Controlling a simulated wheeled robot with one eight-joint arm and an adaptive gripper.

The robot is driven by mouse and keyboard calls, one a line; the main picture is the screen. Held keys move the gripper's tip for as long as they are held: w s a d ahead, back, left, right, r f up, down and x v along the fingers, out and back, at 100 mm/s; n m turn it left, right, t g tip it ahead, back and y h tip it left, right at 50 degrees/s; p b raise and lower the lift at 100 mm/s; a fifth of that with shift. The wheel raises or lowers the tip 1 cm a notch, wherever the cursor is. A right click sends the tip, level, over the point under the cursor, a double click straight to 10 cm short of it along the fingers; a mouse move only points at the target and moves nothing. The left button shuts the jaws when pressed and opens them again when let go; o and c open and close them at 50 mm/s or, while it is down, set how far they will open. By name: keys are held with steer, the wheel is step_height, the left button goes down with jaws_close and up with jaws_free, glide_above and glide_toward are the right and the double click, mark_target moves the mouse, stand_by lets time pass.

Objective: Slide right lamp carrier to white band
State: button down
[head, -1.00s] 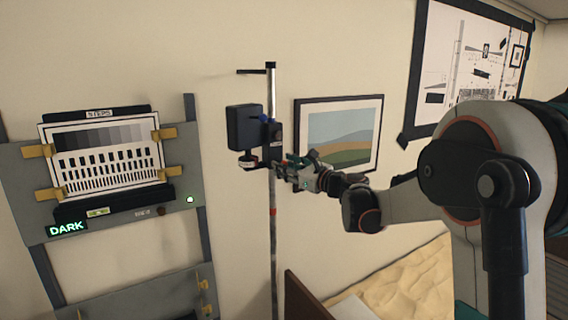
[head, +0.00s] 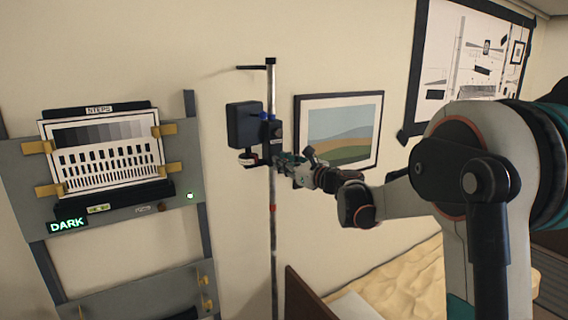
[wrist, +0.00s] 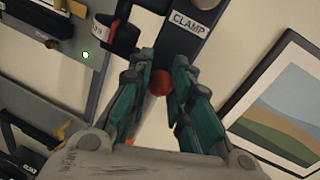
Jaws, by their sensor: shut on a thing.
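The right lamp carrier (head: 243,125) is a dark box-shaped lamp head on a clamp around a thin upright pole (head: 273,230), in the head view. The wrist view shows its dark clamp block (wrist: 188,30), labelled CLAMP, and a red round knob (wrist: 161,83). My gripper (head: 284,165) is at the carrier's lower right side. In the wrist view my gripper's teal fingers (wrist: 159,95) are closed around the red knob. A red mark (head: 272,208) shows on the pole below the carrier. I cannot clearly make out a white band.
A grey panel (head: 20,170) with a striped test chart (head: 105,155) and a lit DARK sign (head: 67,225) stands at left. A framed landscape (head: 340,130) hangs close behind my gripper at right. A bed (head: 410,280) is low at right. The pole below the carrier looks free.

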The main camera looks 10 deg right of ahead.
step_height(320, 180, down, 52)
steer(key=b, duration=3.4)
steer(key=shift+r, duration=0.25)
steer(key=c, duration=1.4)
jaws_free()
steer(key=shift+s+d, duration=0.1)
steer(key=v, duration=1.1)
steer(key=shift+s+d, duration=0.15)
steer(key=shift+s, duration=0.2)
